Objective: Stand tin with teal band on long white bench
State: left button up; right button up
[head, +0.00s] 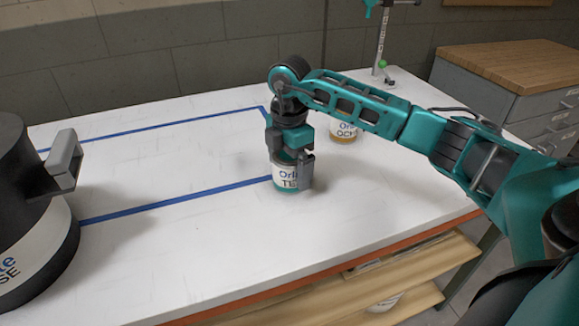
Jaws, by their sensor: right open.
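The tin with the teal band (284,178) stands upright on the long white bench (370,190). Its white label shows part of a name, and a teal strip shows at its base. My right gripper (291,166) comes down on it from above. The gripper is open, with its fingers at the sides of the tin's upper part. The tin's top is hidden by the gripper. Whether the fingers touch the tin I cannot tell. My left gripper is not in view.
An ochre-banded tin (343,131) stands behind my right arm. A large black container (30,220) with a grey handle fills the left edge. Blue tape (175,203) marks the bench. A stand (381,45) is at the back. The bench's front middle is clear.

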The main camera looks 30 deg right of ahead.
notch_tip(320, 180, up, 11)
jog(key=shift+r+p, duration=0.15)
jog(key=shift+p, duration=0.15)
jog(key=shift+s, duration=0.1)
dwell(0.4)
